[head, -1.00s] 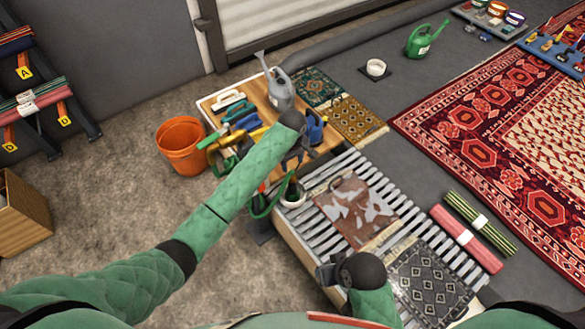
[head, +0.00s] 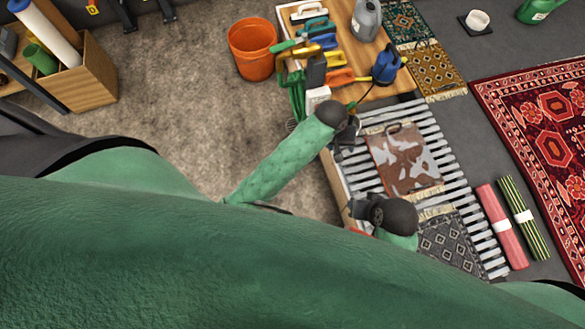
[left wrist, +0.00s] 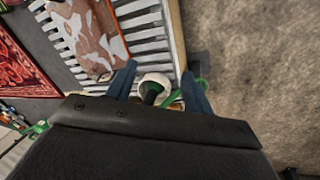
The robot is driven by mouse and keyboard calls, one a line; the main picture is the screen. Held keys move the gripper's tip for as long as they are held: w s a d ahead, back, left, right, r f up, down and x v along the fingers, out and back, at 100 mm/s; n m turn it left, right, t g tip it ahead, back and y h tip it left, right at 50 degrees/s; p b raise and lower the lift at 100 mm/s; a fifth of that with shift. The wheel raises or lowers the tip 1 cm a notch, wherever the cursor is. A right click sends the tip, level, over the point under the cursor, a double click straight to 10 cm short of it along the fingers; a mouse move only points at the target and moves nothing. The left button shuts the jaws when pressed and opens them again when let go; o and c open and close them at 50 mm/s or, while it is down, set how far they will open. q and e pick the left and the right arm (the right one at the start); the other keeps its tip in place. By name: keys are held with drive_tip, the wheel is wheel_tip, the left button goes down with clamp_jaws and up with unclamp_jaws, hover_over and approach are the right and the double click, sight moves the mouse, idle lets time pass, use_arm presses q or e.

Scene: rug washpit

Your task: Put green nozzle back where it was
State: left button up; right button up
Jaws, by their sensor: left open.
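In the left wrist view the dark green nozzle (left wrist: 152,92) stands in a round white cup (left wrist: 157,78) beside the slatted bench. My left gripper (left wrist: 159,72) is open, with one finger on each side of the cup and nozzle; I cannot tell whether they touch. A bright green piece (left wrist: 186,97) shows near the right finger. In the head view my left gripper (head: 345,148) is at the bench's left edge, and my arm hides the nozzle and cup. My right gripper (head: 358,209) is over the bench's front left edge; its jaw opening is unclear.
The slatted bench (head: 450,165) carries a brown-and-white hide (head: 402,160) and a patterned dark rug (head: 452,245). A wooden table (head: 350,60) with crowded tools stands behind. An orange bucket (head: 253,48) is on the floor to its left. Open floor (head: 190,110) lies left of the bench.

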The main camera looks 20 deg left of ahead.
use_arm(q)
drive_tip(key=s+a+r+m+t, duration=0.1)
drive_tip(key=s+a+r+m, duration=0.1)
drive_tip(key=s, duration=0.7)
drive_tip(key=s+a+r+m+t, duration=0.1)
drive_tip(key=s+a+r+m, duration=0.1)
drive_tip(key=s+a+r, duration=0.2)
drive_tip(key=s+a, duration=0.3)
drive_tip(key=s, duration=0.2)
drive_tip(key=shift+s+a+r+m, duration=0.2)
drive_tip(key=shift+s+r+m, duration=0.1)
drive_tip(key=shift+s, duration=0.05)
use_arm(e)
drive_tip(key=shift+r, duration=0.1)
use_arm(q)
drive_tip(key=s+a+r+g+y+p, duration=0.1)
drive_tip(key=a+r+p, duration=0.2)
drive_tip(key=a+r, duration=0.1)
drive_tip(key=shift+s+r, duration=0.3)
use_arm(e)
drive_tip(key=s+d+r+g+h, duration=0.1)
drive_tip(key=d+r, duration=0.3)
drive_tip(key=shift+s+r, duration=0.2)
drive_tip(key=shift+s, duration=0.2)
